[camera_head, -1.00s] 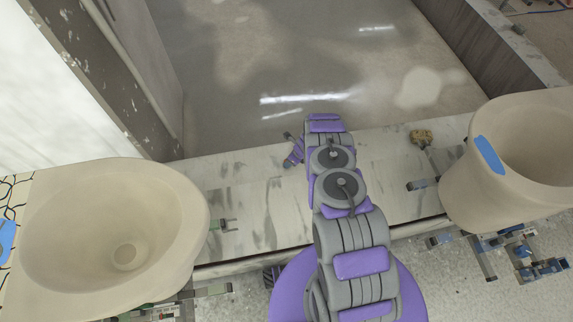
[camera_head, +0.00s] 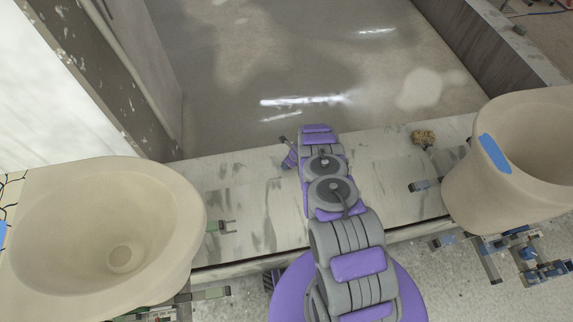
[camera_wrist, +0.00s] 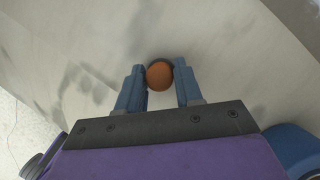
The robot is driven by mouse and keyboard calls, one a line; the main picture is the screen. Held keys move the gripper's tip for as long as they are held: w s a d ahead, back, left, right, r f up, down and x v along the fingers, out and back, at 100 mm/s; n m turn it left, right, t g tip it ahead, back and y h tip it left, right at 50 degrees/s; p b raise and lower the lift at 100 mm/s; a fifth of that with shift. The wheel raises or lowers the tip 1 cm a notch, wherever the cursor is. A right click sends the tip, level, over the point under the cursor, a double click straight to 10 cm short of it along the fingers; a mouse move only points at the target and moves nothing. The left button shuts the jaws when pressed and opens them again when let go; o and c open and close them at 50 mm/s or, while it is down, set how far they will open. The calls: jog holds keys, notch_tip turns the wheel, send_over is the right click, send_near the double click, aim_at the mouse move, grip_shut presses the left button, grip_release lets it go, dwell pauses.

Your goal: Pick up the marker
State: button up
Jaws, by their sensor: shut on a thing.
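In the wrist view my gripper (camera_wrist: 160,85) has its two blue-grey fingers on either side of a round orange-brown end, which I take to be the marker (camera_wrist: 159,76). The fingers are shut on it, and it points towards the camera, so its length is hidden. A dark rim shows behind the orange end. Pale, grey-streaked surface lies beyond. In the head view my arm reaches over the marble-like ledge, and its purple and grey links hide most of the gripper. I cannot make out the marker there.
A large beige basin (camera_head: 188,215) stands at the left and another (camera_head: 470,200) at the right, with clamps near both. The ledge between the basins is largely clear.

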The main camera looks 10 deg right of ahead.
jog(key=c, duration=0.4)
jog(key=shift+o, duration=0.2)
